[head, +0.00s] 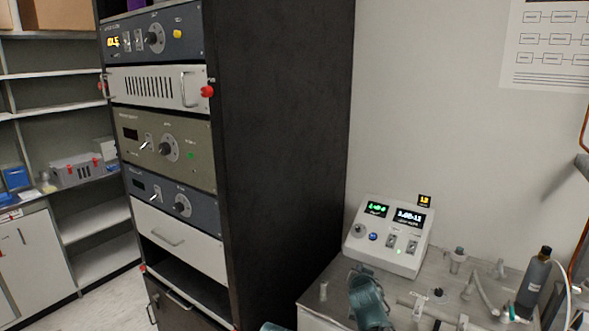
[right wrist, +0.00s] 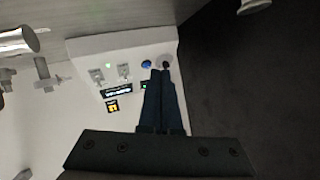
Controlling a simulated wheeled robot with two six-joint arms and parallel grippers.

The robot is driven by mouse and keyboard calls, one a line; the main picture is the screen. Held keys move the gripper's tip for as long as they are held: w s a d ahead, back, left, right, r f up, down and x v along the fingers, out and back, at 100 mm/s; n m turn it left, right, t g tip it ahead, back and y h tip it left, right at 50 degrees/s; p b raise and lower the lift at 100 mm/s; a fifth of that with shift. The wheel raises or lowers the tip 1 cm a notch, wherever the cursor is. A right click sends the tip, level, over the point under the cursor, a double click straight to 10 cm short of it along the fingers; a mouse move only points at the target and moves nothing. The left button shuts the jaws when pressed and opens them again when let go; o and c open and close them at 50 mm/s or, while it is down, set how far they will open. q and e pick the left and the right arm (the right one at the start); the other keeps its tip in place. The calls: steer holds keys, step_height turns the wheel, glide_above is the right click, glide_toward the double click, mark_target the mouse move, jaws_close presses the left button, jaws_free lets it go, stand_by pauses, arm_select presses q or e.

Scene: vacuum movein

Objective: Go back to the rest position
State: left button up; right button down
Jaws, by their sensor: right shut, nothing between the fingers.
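My right gripper (head: 362,276) is at the bottom of the head view, in front of the white control box (head: 390,240). In the right wrist view my right gripper (right wrist: 163,72) has its two dark blue fingers together with nothing between them. The fingertips appear over the box's knob and blue button area, and the box (right wrist: 125,50) looks upside down there. From these views I cannot tell the gap between fingertips and box, but no contact is clear. My left gripper does not show in either view.
A tall dark rack (head: 285,130) with instrument panels stands left of the box. Pipe fittings (head: 485,280) and a dark bottle (head: 533,280) crowd the bench to the right. Shelves (head: 60,100) are at far left. The wall above the box is clear apart from a chart (head: 545,45).

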steer(key=s+a+f+g, duration=0.1)
steer(key=s+f, duration=0.1)
steer(key=s+a+f+n+g, duration=0.1)
steer(key=s+a+f, duration=0.1)
steer(key=s, duration=0.1)
steer(key=s+a+f+n+g, duration=0.1)
steer(key=s+f+g, duration=0.1)
steer(key=shift+s+a+f, duration=0.15)
steer(key=shift+a+f, duration=0.05)
steer(key=shift+a, duration=0.15)
steer(key=s+a+f+n+g, duration=0.2)
steer(key=s+a+g, duration=0.1)
steer(key=s, duration=0.5)
steer(key=s+a+f+n+g, duration=0.2)
steer(key=s+a+n+g, duration=0.1)
steer(key=s, duration=0.5)
steer(key=s+a+f+n+g+y, duration=0.1)
steer(key=s+a+f+n+g, duration=0.1)
steer(key=s, duration=0.6)
steer(key=shift+s+a+f+n+g, duration=0.15)
steer(key=shift+a+f+n+g, duration=0.15)
steer(key=shift+a+f+g, duration=0.4)
steer(key=shift+d+r, duration=0.15)
steer(key=shift+d, duration=0.1)
